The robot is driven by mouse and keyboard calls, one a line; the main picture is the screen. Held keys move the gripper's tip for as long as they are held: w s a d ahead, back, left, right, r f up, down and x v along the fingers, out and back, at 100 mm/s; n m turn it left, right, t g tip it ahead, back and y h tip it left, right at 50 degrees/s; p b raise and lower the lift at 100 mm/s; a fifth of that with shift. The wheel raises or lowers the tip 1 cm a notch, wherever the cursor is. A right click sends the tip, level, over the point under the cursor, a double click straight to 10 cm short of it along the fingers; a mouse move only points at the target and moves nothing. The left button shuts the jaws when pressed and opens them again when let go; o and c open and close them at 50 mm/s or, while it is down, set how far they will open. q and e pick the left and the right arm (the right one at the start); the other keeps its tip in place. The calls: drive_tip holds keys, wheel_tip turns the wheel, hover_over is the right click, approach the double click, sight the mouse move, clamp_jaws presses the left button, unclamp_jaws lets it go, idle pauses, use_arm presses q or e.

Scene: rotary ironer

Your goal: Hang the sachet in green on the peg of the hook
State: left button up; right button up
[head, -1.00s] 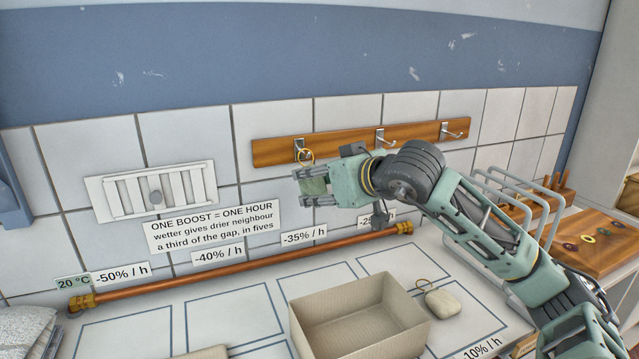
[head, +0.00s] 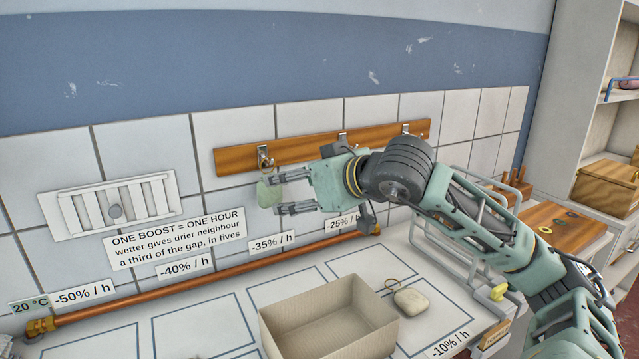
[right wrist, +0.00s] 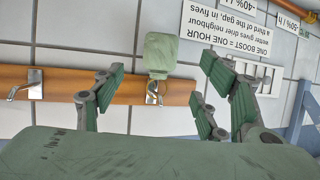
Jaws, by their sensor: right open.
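The green sachet (head: 268,193) hangs below the leftmost metal hook (head: 264,158) of the wooden rail. Its ring looks to be around that hook's peg. In the right wrist view the sachet (right wrist: 161,54) and the hook (right wrist: 153,93) show upside down, between the spread fingers. My right gripper (head: 277,194) is open, its fingertips close to the sachet's right side, with room between the fingers and the sachet in the wrist view. Whether a fingertip touches it, I cannot tell. My left gripper is not in view.
The wooden rail (head: 300,149) carries more hooks to the right, empty where visible. A copper pipe (head: 210,284) runs below along the wall. An open beige box (head: 330,318) and a pale sachet with a ring (head: 411,301) stand on the counter. A wire rack is behind my arm.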

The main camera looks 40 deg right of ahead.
drive_tip(key=v, duration=0.7)
